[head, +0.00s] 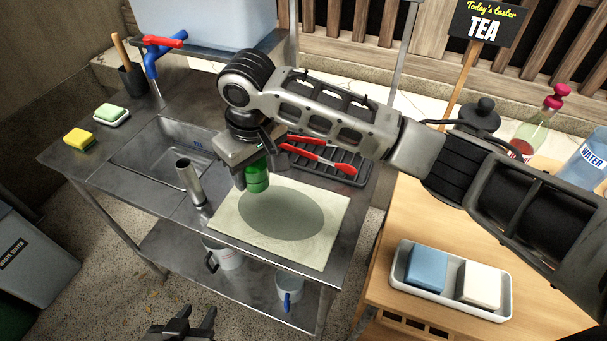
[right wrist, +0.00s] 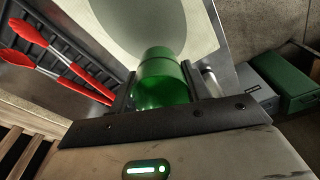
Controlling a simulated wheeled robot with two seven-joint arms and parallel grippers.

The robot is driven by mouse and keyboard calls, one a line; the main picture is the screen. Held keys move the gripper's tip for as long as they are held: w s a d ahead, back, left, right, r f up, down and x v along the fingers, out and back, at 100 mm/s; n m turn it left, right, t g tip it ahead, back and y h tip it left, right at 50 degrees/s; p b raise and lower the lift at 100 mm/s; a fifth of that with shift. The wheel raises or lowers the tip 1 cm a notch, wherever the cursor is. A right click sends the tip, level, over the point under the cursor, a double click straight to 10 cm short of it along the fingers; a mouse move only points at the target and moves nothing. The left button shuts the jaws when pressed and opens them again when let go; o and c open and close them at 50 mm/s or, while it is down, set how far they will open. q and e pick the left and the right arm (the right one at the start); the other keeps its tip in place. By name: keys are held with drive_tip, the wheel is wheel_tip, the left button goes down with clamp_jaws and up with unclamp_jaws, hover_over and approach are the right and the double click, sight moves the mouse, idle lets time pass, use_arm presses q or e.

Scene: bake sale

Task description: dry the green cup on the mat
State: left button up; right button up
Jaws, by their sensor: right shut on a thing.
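The green cup (head: 257,177) is between the fingers of my right gripper (head: 252,172), which is shut on it. The cup also shows in the right wrist view (right wrist: 162,80). It is over the back-left edge of the cream mat (head: 325,212), which has a large grey oval in its middle and lies on the steel counter. I cannot tell whether the cup touches the mat. The mat also shows in the right wrist view (right wrist: 110,15). My left gripper (head: 197,316) is low at the bottom of the head view, empty, with its fingers apart.
A steel cylinder (head: 188,178) stands left of the mat by the sink (head: 150,155). Red tongs (head: 318,155) lie on a black rack (head: 345,172) behind the mat. Sponges sit at the far left. A wooden table (head: 375,300) with a white tray (head: 430,293) is at right.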

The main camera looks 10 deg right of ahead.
drive_tip(key=shift+r, duration=0.9)
